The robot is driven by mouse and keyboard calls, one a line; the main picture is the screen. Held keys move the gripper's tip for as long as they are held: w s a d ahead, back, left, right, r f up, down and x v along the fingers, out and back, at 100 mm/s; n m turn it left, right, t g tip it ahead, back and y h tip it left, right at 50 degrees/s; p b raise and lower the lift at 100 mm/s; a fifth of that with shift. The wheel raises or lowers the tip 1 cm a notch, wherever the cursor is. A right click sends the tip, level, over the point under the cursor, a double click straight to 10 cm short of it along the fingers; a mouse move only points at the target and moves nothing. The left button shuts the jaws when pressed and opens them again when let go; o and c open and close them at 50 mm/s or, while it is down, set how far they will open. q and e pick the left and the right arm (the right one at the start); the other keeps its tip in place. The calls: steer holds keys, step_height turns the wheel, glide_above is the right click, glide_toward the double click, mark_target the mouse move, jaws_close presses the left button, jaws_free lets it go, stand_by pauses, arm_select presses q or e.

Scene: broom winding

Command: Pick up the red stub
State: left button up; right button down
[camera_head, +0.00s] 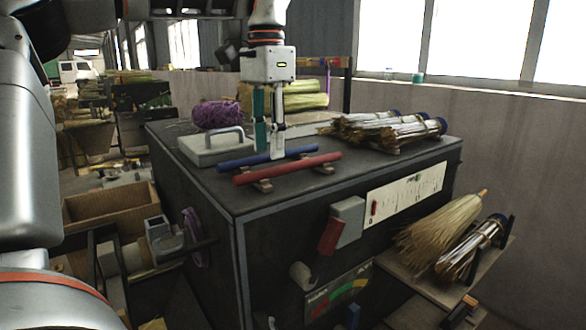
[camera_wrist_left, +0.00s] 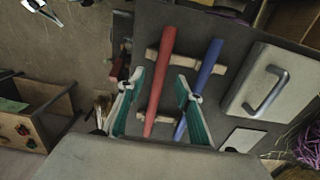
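The red stub (camera_head: 288,168) is a thin red rod lying across small wooden rests on the dark cabinet top, in front of a parallel blue rod (camera_head: 268,158). My left gripper (camera_head: 268,153) points down above the rods in the head view, its fingertips overlapping the blue one. In the left wrist view the gripper (camera_wrist_left: 158,98) is open, and the red stub (camera_wrist_left: 159,85) shows between its teal-padded fingers. The blue rod (camera_wrist_left: 205,75) shows by the right finger. Contact cannot be told. A small pronged shape at the wrist view's top left may be my right gripper (camera_wrist_left: 42,10).
A grey lidded block with a handle (camera_head: 212,145) and a purple twine ball (camera_head: 217,114) stand left and behind. Straw bundles (camera_head: 385,130) lie at the right of the top. A control panel and red-handled switch (camera_head: 335,230) are on the cabinet's front.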

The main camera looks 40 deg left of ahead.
arm_select(q)
steer(key=f, duration=0.5)
steer(key=shift+w, duration=0.35)
steer(key=shift+r, duration=0.1)
jaws_close()
steer(key=shift+r, duration=0.1)
